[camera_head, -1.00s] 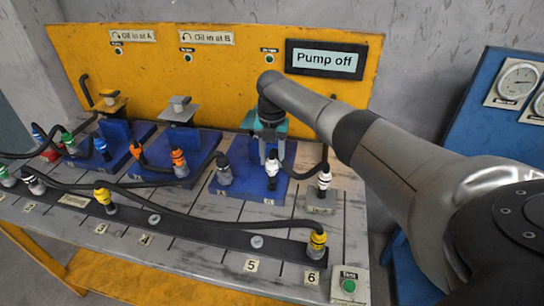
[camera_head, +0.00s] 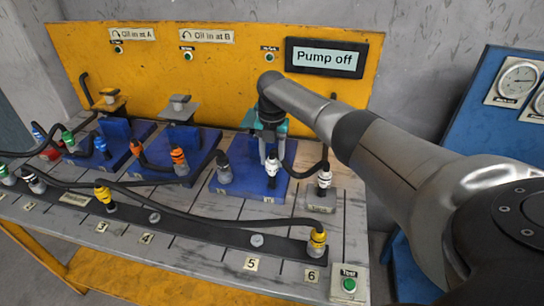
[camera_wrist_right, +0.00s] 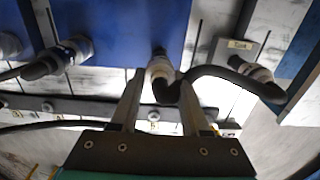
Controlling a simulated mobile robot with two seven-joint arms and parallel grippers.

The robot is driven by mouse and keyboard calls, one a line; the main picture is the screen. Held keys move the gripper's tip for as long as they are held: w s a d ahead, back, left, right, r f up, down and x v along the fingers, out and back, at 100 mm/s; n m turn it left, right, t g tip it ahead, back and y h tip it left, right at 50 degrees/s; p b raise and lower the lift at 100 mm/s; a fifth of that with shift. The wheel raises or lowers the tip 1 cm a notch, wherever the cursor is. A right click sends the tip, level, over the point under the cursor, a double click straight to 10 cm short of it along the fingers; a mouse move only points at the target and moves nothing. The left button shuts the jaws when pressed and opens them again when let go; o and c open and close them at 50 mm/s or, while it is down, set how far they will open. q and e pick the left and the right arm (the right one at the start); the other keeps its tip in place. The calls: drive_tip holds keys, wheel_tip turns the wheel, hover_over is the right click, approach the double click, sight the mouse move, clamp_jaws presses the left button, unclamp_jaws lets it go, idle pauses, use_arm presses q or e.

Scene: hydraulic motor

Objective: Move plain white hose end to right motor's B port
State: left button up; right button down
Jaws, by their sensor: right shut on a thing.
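A white hose end (camera_head: 272,168) stands upright at the right-hand port of the blue right motor base (camera_head: 243,185). My right gripper (camera_head: 271,154) reaches down over it; in the right wrist view its fingers (camera_wrist_right: 160,100) are shut on this hose end (camera_wrist_right: 160,68). Whether it is fully seated in the port is hidden. Its black hose runs to a second white hose end (camera_head: 324,178) on a small grey block (camera_head: 321,201) to the right, also in the right wrist view (camera_wrist_right: 258,72). I cannot tell the two white ends' markings apart. My left gripper is out of view.
A grey-black hose end (camera_head: 224,170) stands at the base's left port. A yellow hose end (camera_head: 317,241) stands on the dark front rail (camera_head: 200,232). The pump display (camera_head: 326,58) reads "Pump off". The green Test button (camera_head: 349,284) is at the front right corner.

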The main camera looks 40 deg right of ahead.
drive_tip(key=shift+f+b, duration=0.4)
drive_tip(key=shift+f, duration=0.2)
drive_tip(key=c, duration=0.8)
unclamp_jaws()
drive_tip(key=shift+w, duration=0.1)
drive_tip(key=o, duration=0.5)
wheel_tip(320, 180, up, 6)
drive_tip(key=p, duration=0.5)
drive_tip(key=shift+r+p, duration=0.15)
drive_tip(key=shift+p, duration=0.25)
